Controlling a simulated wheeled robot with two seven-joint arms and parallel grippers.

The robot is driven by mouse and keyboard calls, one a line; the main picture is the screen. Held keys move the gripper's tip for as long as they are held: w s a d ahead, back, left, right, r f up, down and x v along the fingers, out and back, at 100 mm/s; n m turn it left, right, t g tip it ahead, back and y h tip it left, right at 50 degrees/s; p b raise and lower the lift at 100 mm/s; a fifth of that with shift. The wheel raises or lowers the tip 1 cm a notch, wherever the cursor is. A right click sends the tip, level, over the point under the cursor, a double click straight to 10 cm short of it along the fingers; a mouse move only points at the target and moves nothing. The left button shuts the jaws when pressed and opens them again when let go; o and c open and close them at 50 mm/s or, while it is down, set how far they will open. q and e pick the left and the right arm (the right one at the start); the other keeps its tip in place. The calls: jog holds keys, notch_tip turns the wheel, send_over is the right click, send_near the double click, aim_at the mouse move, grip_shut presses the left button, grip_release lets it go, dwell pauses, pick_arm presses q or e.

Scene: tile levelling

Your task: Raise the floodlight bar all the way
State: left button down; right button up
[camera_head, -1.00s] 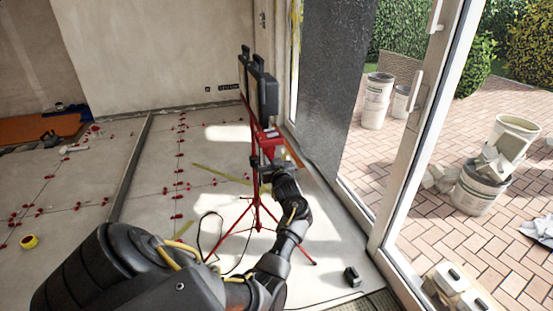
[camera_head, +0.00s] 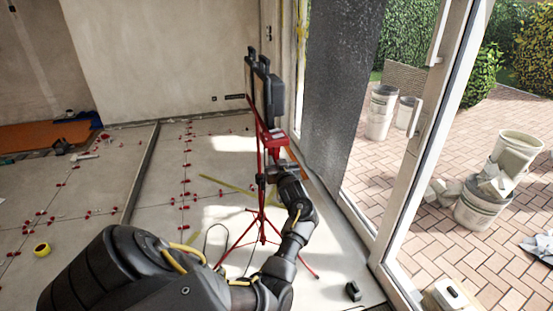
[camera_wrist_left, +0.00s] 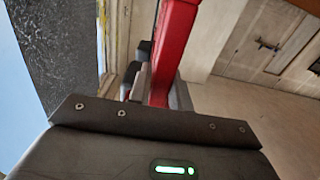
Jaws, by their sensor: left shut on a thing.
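The floodlight bar stands on a thin red tripod (camera_head: 262,215) in the middle of the head view. Its black lamps (camera_head: 274,98) sit at the top, seen nearly edge-on, with a red part (camera_head: 270,138) below them. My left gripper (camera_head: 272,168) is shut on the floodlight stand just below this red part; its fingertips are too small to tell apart. In the left wrist view a red bar (camera_wrist_left: 175,45) rises above the dark gripper body, with dark lamp parts (camera_wrist_left: 132,75) behind it. The fingers are hidden there. My right gripper is not in view.
Floor tiles with red levelling clips (camera_head: 185,181) lie to the left, with a yellow tape roll (camera_head: 42,249). A dark pillar (camera_head: 335,85) and a glass door frame (camera_head: 415,140) stand close on the right. A small black box (camera_head: 353,291) lies near the tripod's right foot.

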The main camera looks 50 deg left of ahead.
pick_arm(q)
jog(key=shift+a+r, duration=0.15)
jog(key=shift+r, duration=0.25)
jog(key=c, duration=1.3)
grip_release()
jog(key=shift+s, duration=0.1)
jog(key=shift+f, duration=0.1)
jog(key=shift+d+f, duration=0.1)
jog(key=shift+d, duration=0.25)
jog(key=b+v, duration=0.1)
jog(key=v, duration=0.9)
jog(key=shift+s+d, duration=0.1)
jog(key=shift+d, duration=0.05)
